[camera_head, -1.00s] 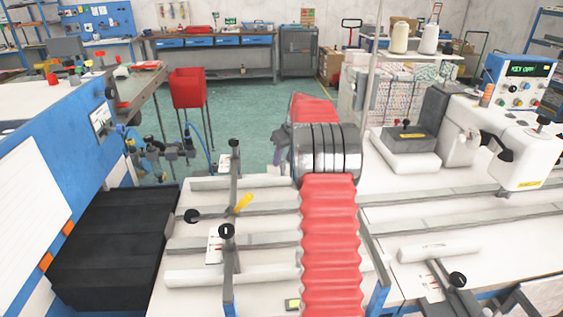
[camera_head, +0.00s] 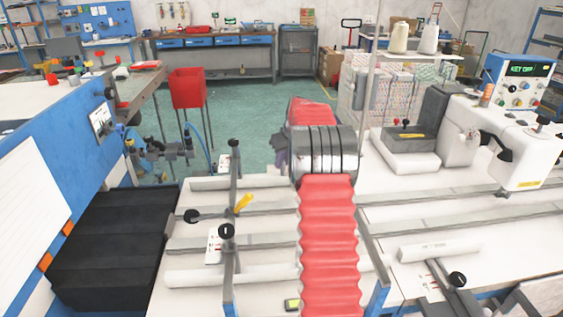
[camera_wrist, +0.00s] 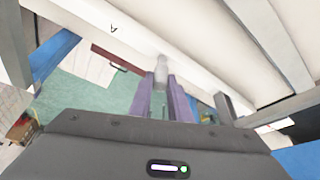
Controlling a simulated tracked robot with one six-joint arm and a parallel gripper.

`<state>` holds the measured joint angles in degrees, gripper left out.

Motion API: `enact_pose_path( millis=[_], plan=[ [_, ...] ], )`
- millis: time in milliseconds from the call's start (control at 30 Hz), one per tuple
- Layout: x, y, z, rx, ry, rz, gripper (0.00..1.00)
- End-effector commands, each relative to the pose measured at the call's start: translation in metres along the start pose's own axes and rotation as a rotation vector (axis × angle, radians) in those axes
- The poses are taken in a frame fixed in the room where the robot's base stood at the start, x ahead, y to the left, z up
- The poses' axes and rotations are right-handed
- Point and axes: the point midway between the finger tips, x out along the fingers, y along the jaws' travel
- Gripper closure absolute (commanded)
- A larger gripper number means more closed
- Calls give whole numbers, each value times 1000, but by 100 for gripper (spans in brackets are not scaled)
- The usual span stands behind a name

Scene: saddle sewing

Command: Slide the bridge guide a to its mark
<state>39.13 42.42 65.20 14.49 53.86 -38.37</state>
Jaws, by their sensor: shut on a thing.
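A dark bridge bar (camera_head: 232,190) with black knobs and a yellow lever crosses the pale rails on the left part of the table. A second dark guide with a black knob (camera_head: 457,279) stands at the lower right. The frames do not clearly show which is bridge guide a. Small white plates with red marks, one (camera_head: 213,246) at the left, lie near both. In the wrist view my gripper's purple fingers (camera_wrist: 166,98) are shut on a pale grey peg (camera_wrist: 161,70) under a white beam.
A white sewing machine (camera_head: 520,150) stands at the right. A black stepped block (camera_head: 110,250) and a blue panel (camera_head: 60,180) border the left. A red bin (camera_head: 187,88) stands behind on the open green floor.

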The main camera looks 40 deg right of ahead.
Motion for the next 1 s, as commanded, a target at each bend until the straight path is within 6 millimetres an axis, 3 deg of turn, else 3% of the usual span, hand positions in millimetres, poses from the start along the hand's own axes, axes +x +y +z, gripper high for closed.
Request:
enact_pose_path(
  millis=[700,733,1000],
  plan=[
    [0,-7,2,5,-1,-2,100],
    [0,-7,2,4,-1,-2,82],
    [0,-8,2,2,-1,-1,64]
  ],
)
